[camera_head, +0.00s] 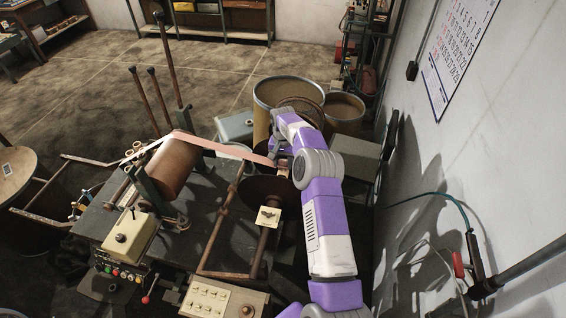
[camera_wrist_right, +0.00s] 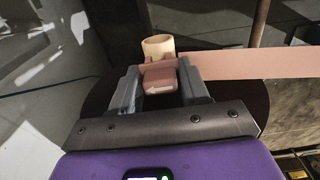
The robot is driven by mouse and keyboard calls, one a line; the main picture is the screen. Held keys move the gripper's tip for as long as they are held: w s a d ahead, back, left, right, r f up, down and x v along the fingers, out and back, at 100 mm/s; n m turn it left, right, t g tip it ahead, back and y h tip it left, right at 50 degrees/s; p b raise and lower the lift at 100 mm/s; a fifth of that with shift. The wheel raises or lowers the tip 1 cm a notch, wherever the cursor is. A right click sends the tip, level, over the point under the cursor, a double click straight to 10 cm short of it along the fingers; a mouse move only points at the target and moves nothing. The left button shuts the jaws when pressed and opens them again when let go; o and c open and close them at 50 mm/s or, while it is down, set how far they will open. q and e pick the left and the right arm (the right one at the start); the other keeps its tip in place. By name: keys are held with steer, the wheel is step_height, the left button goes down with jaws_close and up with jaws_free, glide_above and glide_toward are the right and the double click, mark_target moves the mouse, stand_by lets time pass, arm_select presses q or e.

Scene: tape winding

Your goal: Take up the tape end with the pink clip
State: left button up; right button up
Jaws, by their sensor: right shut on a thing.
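The pink clip (camera_wrist_right: 159,80) sits between the two fingers of my right gripper (camera_wrist_right: 160,88) in the right wrist view, and the gripper is shut on it. The pink tape (camera_wrist_right: 265,64) runs from the clip to the right in that view. In the head view, the tape (camera_head: 228,150) stretches from the brown roller (camera_head: 172,166) on the machine across to my right gripper (camera_head: 282,160). A cream-coloured core (camera_wrist_right: 158,44) stands just beyond the clip, over a dark round disc (camera_wrist_right: 98,97); whether the clip touches the core I cannot tell. My left gripper is not in view.
The machine table (camera_head: 200,228) carries a cream control box (camera_head: 131,236) and a button panel (camera_head: 209,298). Tall barrels (camera_head: 262,118) stand behind my right arm. A grey wall (camera_head: 480,150) closes the right side. Open floor (camera_head: 90,95) lies beyond the machine.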

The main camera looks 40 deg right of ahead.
step_height(320, 180, up, 5)
steer(key=shift+f+p, duration=0.15)
steer(key=shift+p, duration=0.7)
step_height(320, 180, up, 8)
